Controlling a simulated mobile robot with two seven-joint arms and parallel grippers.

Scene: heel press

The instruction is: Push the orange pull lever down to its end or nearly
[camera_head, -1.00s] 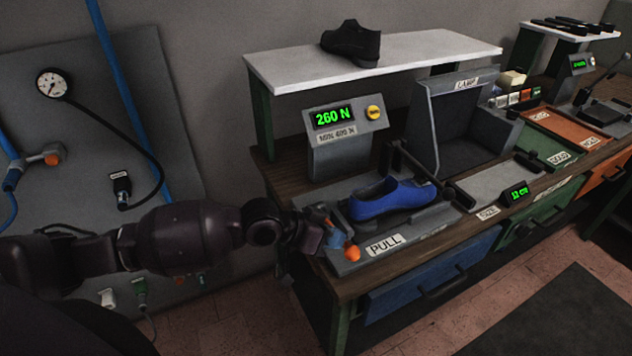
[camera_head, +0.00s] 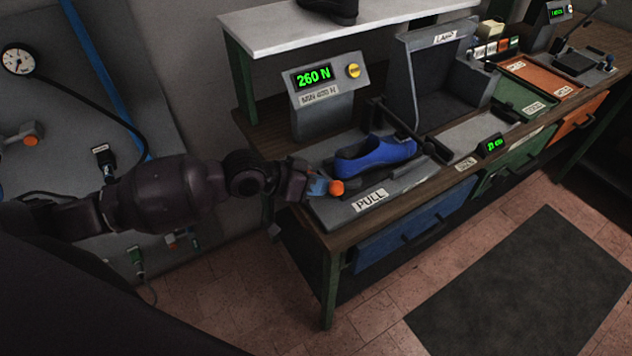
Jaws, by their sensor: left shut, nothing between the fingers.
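The orange ball knob of the pull lever (camera_head: 337,187) shows at the left end of the grey heel press base (camera_head: 335,218), above the PULL label (camera_head: 371,199). My left gripper (camera_head: 312,188) is shut and empty, right beside the knob on its left; I cannot tell whether it touches. A blue part shows between gripper and knob. The rest of the lever is hidden by my gripper. A blue shoe (camera_head: 375,157) lies on the press. The display (camera_head: 313,77) reads 260 N, with a MIN 400 N label below, partly hard to read. My right gripper is not in view.
A white shelf (camera_head: 300,32) with a black shoe (camera_head: 330,8) stands behind the press. A grey LAMP box (camera_head: 447,75) and coloured trays lie to the right. A wall panel with a gauge (camera_head: 17,60) is at left.

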